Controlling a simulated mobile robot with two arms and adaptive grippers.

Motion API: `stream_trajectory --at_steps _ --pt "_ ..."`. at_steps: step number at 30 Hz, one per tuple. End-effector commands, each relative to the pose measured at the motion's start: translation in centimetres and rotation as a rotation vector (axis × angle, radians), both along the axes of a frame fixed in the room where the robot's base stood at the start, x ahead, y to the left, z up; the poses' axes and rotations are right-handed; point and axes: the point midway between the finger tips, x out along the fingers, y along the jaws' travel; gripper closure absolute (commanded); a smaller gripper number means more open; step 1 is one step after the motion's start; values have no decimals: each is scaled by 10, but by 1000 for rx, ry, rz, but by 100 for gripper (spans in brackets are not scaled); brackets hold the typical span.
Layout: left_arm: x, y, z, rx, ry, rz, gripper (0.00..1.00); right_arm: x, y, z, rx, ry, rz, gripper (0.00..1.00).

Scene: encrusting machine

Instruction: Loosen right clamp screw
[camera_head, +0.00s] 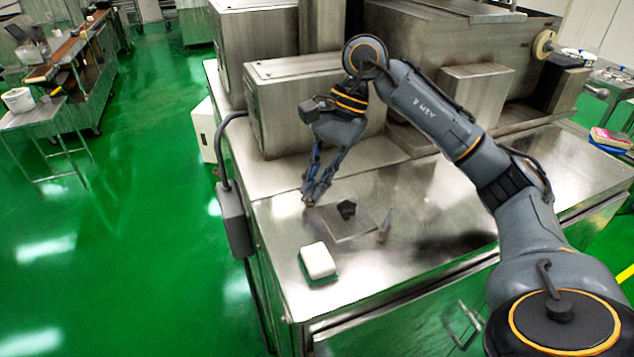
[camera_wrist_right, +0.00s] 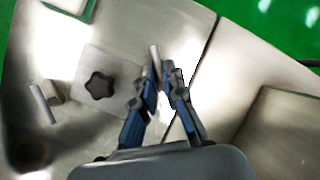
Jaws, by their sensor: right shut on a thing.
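A square metal plate (camera_head: 335,224) lies on the steel table top, with a black star-shaped knob (camera_head: 347,209) on it. The knob also shows in the right wrist view (camera_wrist_right: 100,85). My right gripper (camera_head: 310,198) points down at the plate's left side in the head view. Its fingers (camera_wrist_right: 164,68) are shut on a small metal clamp screw (camera_wrist_right: 155,58), mostly hidden between the fingertips. A second clamp screw (camera_head: 384,227) stands on the other side of the plate, apart from the gripper; it also shows in the right wrist view (camera_wrist_right: 47,100). My left gripper is out of view.
A white block on a green base (camera_head: 318,262) sits near the table's front left. Large steel machine housings (camera_head: 300,105) stand behind the plate. A grey box with a cable (camera_head: 233,218) hangs at the table's left edge. The table right of the plate is clear.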

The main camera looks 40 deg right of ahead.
Motion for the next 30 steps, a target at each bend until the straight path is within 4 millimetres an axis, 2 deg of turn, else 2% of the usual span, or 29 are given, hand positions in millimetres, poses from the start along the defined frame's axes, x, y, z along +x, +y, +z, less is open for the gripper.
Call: stream_trajectory --at_steps 17,18,20,30 --pt "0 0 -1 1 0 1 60 0 0 0 -1 1 29 100" --pt "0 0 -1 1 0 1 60 0 0 0 -1 1 29 82" --pt "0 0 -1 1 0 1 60 0 0 0 -1 1 29 69" --pt "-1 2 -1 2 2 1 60 0 -1 1 -1 0 28 68"
